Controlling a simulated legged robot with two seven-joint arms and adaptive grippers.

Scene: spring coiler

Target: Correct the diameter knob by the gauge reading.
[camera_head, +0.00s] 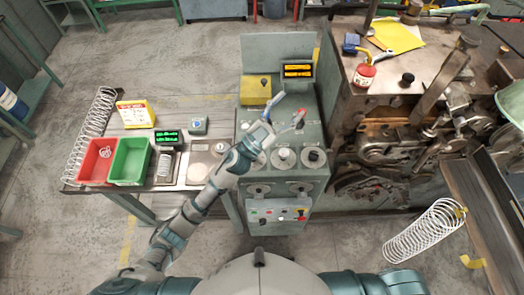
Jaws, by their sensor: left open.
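The grey-green control console (310,132) stands in the middle. My left gripper (290,106) is open and empty over the console, beyond the knobs. The forearm hides part of the console's left side. My right gripper is out of view.
A red bin (80,172) holding a coil and a green bin (116,176) sit on the bench. The coiling machine (385,150) blocks the right side. A large spring (424,231) hangs at lower right.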

